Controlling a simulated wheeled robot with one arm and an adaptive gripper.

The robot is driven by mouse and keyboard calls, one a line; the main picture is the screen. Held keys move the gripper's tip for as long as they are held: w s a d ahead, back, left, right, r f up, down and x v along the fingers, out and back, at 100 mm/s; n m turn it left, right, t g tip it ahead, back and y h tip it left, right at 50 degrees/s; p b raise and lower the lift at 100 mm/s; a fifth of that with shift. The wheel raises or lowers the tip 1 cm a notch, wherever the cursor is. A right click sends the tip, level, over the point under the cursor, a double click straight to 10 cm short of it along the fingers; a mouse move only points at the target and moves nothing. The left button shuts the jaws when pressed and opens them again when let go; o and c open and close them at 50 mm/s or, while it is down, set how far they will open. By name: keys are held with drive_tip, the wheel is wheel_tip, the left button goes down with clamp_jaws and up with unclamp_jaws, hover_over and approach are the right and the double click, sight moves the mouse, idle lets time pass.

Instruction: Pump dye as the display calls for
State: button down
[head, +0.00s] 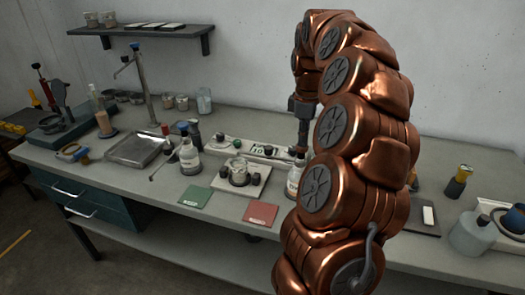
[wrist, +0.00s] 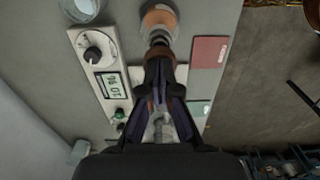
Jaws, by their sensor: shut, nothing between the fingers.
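My gripper (head: 300,143) points straight down, shut and empty, above the right-hand bottle (head: 293,182), which my arm partly hides. In the wrist view the fingertips (wrist: 160,54) are at the dark top of this bottle (wrist: 158,18), which shows orange; I cannot tell whether they touch. A second white-labelled bottle (head: 189,157) stands to the left. A glass beaker (head: 238,170) stands on a pale plate between the bottles. The display (head: 264,150) is on a white unit behind; in the wrist view the display (wrist: 107,86) seems to start with 10.
A green mat (head: 195,197) and a red mat (head: 261,213) lie near the front edge. A dial (wrist: 97,50) is on the white unit. A metal tray (head: 135,149) and a stand are at left; a grey jar (head: 472,234) is at right.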

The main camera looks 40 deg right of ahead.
drive_tip(key=shift+r+p, duration=0.95)
drive_tip(key=shift+r, duration=1.1)
drive_tip(key=shift+a, duration=0.25)
drive_tip(key=s+a+m, duration=0.1)
drive_tip(key=s+a, duration=0.1)
drive_tip(key=a, duration=0.8)
drive_tip(key=s+a, duration=0.3)
drive_tip(key=a, duration=0.8)
drive_tip(key=s+a+f+m+g, duration=0.1)
drive_tip(key=s+a+f+m, duration=0.2)
drive_tip(key=s, duration=0.6)
drive_tip(key=s+a+f+m, duration=0.3)
drive_tip(key=s+a+f, duration=0.3)
drive_tip(key=s+a, duration=0.2)
drive_tip(key=shift+s+f+g, duration=0.35)
drive_tip(key=shift+s+g, duration=0.05)
drive_tip(key=shift+s, duration=0.5)
